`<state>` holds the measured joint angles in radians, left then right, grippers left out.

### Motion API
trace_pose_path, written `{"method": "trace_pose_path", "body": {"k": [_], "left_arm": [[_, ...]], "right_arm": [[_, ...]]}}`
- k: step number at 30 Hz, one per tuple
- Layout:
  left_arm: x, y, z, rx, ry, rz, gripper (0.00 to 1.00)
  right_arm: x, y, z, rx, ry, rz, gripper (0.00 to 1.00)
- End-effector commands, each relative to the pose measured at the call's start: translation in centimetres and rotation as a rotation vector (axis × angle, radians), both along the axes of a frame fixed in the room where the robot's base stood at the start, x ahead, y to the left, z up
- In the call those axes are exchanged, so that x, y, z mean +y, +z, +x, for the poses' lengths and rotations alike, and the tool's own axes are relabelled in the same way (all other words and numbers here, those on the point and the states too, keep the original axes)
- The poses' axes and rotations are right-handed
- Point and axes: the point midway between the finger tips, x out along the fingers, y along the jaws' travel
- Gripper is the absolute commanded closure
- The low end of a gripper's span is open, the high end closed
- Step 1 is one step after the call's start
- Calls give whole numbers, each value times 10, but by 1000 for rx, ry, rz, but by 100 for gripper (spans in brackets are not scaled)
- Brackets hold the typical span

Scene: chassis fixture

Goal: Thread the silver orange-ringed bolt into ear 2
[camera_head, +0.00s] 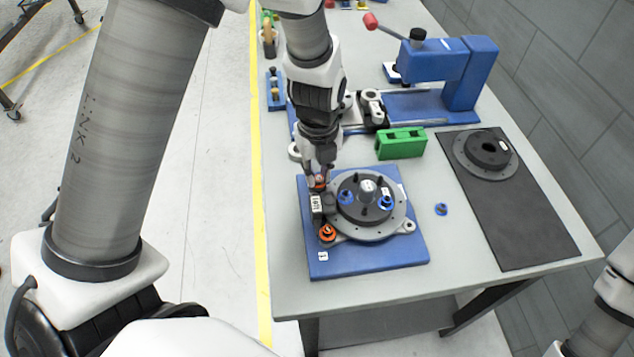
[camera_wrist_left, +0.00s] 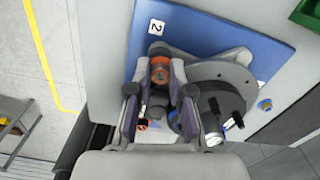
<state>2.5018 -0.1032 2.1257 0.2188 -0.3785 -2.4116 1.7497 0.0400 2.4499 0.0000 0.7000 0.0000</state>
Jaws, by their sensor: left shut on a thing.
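My left gripper (camera_head: 318,177) comes down at the left edge of the round grey chassis (camera_head: 395,220). It is shut on a silver bolt with an orange ring (camera_wrist_left: 160,70), which shows between the fingers in the left wrist view; the fingers partly hide it. The left wrist view shows the label as "2" (camera_wrist_left: 156,26). Whether the held bolt touches an ear I cannot tell. My right gripper is not in view.
The chassis lies on a blue plate (camera_head: 400,255). A loose blue-ringed part (camera_head: 441,209) lies right of it. A green block (camera_head: 401,144), a blue press (camera_head: 465,75) and a dark mat (camera_head: 510,230) with a round flange (camera_head: 487,154) stand beyond. Front table is bare.

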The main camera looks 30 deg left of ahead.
Motion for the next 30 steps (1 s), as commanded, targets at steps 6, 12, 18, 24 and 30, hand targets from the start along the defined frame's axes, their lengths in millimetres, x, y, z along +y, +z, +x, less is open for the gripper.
{"method": "trace_pose_path", "body": {"k": [6,12,18,24,30], "left_arm": [[0,-6,-6,22,-106,0,100],[0,-8,-6,20,-171,-1,100],[-1,-8,-6,21,-404,-2,100],[-1,-7,-6,21,-403,-2,70],[-1,-5,-4,16,-402,-1,51]], "right_arm": [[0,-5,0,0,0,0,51],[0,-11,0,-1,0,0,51],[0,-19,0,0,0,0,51],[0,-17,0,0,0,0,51],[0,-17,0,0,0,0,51]]}}
